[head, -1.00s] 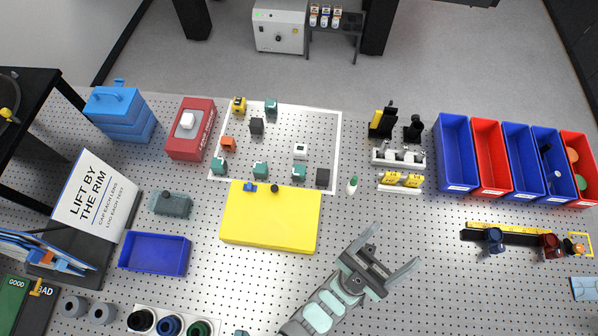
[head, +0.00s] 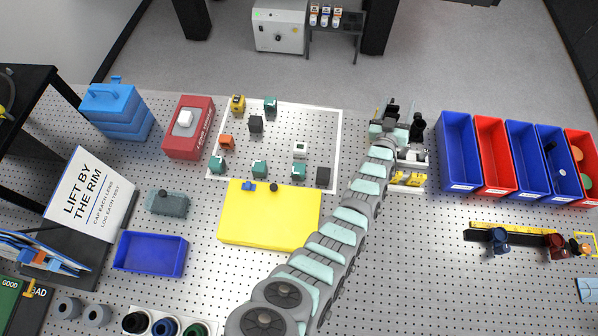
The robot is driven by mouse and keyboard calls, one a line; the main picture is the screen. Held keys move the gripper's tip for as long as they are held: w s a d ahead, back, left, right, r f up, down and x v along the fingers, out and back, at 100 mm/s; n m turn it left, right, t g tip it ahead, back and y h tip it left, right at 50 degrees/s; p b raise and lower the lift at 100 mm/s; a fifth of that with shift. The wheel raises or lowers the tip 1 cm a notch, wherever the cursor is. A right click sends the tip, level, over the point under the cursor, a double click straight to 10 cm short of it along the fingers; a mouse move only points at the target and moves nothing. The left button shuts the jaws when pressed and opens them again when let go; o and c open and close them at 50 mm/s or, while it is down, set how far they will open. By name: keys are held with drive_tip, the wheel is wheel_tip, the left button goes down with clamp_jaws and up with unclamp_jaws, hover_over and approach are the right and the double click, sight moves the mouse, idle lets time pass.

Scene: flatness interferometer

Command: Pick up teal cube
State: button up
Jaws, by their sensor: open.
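Several teal cubes stand inside a white square outline on the perforated table. One teal cube (head: 270,106) is at the back, one (head: 217,164) at the left front, one (head: 260,169) at the front middle, and one (head: 299,171) right of that. Some have small dark or light details on top, too small to tell. My gripper (head: 396,116) is open, to the right of the outline and over the black stands. It is apart from all the teal cubes. Its fingertips are hard to tell from the dark stands behind them.
The outline (head: 338,135) also holds orange, yellow, white and dark cubes. A yellow block (head: 268,222) lies in front, and a red box (head: 188,140) stands left. Blue and red bins (head: 457,187) stand right. My arm crosses the table right of the yellow block.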

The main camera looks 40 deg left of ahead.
drive_tip(key=w+a+f+g+h, duration=0.3)
drive_tip(key=a+f+g, duration=0.1)
drive_tip(key=a, duration=0.1)
drive_tip(key=g+h+b, duration=0.2)
drive_tip(key=g+h, duration=0.2)
drive_tip(key=g, duration=0.9)
hover_over(299, 169)
wheel_tip(299, 169, down, 5)
drive_tip(key=shift+s+a+r, duration=0.1)
drive_tip(key=shift+r, duration=0.05)
drive_tip(key=shift+s+f, duration=0.15)
drive_tip(key=shift+f, duration=0.2)
wheel_tip(299, 169, down, 5)
drive_tip(key=shift+r, duration=0.1)
drive_tip(key=shift+w+f, duration=0.25)
drive_tip(key=shift+f, duration=0.3)
drive_tip(key=shift+w+f+p, duration=0.1)
drive_tip(key=shift+f+p, duration=0.4)
drive_tip(key=shift+f, duration=1.6)
clamp_jaws()
